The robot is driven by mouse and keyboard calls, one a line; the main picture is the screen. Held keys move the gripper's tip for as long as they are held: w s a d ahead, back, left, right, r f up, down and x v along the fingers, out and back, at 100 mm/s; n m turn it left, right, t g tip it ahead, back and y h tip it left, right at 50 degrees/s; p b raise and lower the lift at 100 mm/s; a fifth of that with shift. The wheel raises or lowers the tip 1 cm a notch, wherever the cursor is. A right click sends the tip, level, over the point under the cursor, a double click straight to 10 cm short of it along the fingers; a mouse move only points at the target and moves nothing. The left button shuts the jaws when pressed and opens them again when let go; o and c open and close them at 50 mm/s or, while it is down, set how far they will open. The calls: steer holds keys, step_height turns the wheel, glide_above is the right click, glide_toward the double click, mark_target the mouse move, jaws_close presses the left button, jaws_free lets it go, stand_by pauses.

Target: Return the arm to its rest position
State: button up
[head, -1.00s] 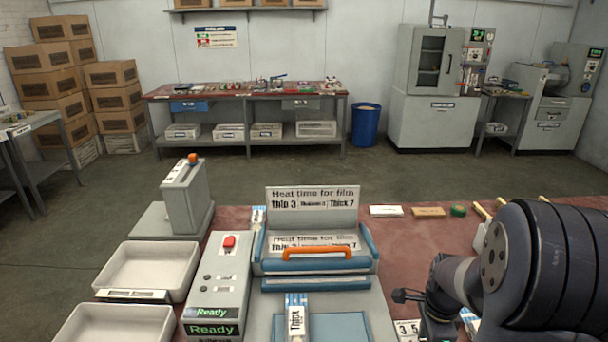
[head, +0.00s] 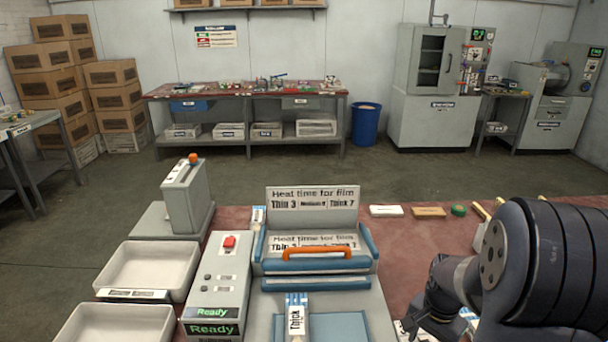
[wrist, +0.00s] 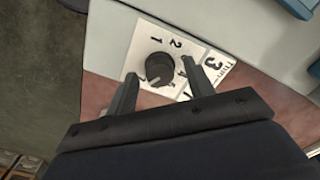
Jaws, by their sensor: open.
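My gripper (wrist: 161,72) is open in the wrist view, with its two dark fingers apart and nothing held between them. A black dial knob (wrist: 160,69) on a white numbered plate (wrist: 196,50) lies beyond and between the fingertips; I cannot tell how far off it is. In the head view my dark arm (head: 540,265) is folded at the lower right, and the gripper end is mostly cut off by the lower edge. The heat press (head: 316,262) with its orange handle (head: 318,252) stands left of the arm.
A control box (head: 217,280) reading "Ready" and a white tray (head: 150,268) stand left of the press. A strip labelled "Thick" (head: 296,318) lies at its front. A white block (head: 386,211), a tan block (head: 429,212) and a green roll (head: 458,210) lie behind the arm.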

steer(key=n, duration=0.7)
stand_by(0.3)
